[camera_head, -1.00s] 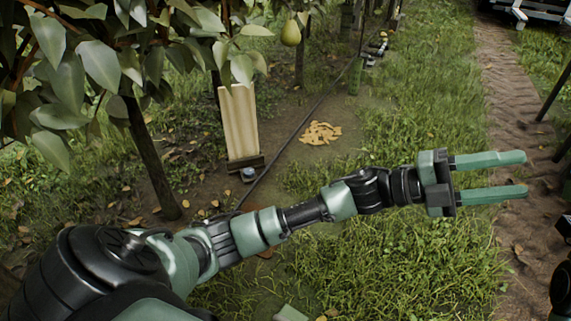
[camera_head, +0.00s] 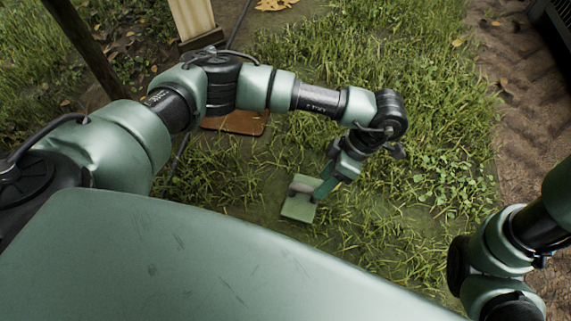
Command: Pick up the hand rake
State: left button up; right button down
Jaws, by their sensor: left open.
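My left gripper (camera_head: 322,190) points down at the grass near the middle of the view. It is open, its fingers seen nearly edge-on. Its fingertips are over or beside a flat pale-green block (camera_head: 298,209) on the ground. A small greyish-pink piece (camera_head: 300,187) shows at the block's upper edge, next to the fingers; I cannot tell whether it is part of the hand rake. No rake tines can be made out. Part of my right arm shows at the right edge, but its gripper is out of view.
A brown flat piece (camera_head: 237,122) lies in the grass behind my left arm. A pale wooden board (camera_head: 192,18) stands at the top left by a dark post (camera_head: 82,45). Fallen yellow leaves (camera_head: 276,4) lie at the top. Open grass and a dirt track (camera_head: 520,80) are to the right.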

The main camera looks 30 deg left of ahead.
aim_at(307, 187)
pick_arm(q)
jog(key=a+f+b, duration=0.1)
jog(key=a+f, duration=0.1)
jog(key=shift+w+a+f+t+y+b, duration=0.1)
jog(key=shift+a+f+t+y+b, duration=0.2)
jog(key=shift+a+f+y+b, duration=0.1)
jog(key=b+x, duration=0.5)
jog(key=shift+f, duration=0.15)
grip_shut()
